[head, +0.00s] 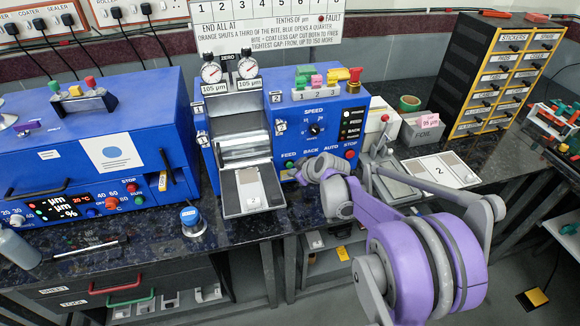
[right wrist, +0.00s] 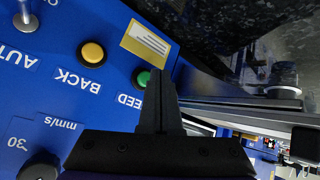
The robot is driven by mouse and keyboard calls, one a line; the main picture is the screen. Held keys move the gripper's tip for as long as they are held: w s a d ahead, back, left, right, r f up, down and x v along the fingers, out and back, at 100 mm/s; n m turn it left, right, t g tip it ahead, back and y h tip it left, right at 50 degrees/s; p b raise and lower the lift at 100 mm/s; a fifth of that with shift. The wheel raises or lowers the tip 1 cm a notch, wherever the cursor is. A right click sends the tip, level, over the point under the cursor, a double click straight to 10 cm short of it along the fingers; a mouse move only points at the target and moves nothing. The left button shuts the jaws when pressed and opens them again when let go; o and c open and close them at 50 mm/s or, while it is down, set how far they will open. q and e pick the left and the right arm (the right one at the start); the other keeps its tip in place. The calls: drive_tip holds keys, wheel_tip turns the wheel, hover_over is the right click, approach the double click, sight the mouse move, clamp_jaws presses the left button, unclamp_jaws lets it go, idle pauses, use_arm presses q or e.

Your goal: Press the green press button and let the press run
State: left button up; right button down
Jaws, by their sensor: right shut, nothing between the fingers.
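The blue roller press (head: 340,100) stands mid-bench with two dial gauges on top. Its green button (head: 293,172), by the label FEED, is low on the front panel. In the right wrist view the green button (right wrist: 142,77) sits left of my fingertips, partly covered by them. My right gripper (head: 304,172) is at the panel beside the button; its fingers (right wrist: 158,78) are shut and empty. I cannot tell whether they touch the button. A flat tray (head: 228,205) with a sample card sticks out below the rollers. My left gripper is out of view.
A yellow BACK button (right wrist: 92,52) is close to the green one, and a red stop button (head: 350,154) is farther right. A blue coater (head: 70,130) stands left; a small jar (head: 191,222) stands on the bench. A drawer cabinet (head: 475,70) is at the back right.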

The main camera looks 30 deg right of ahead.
idle(0.5)
drive_tip(key=shift+w+d, duration=0.1)
drive_tip(key=shift+w, duration=0.3)
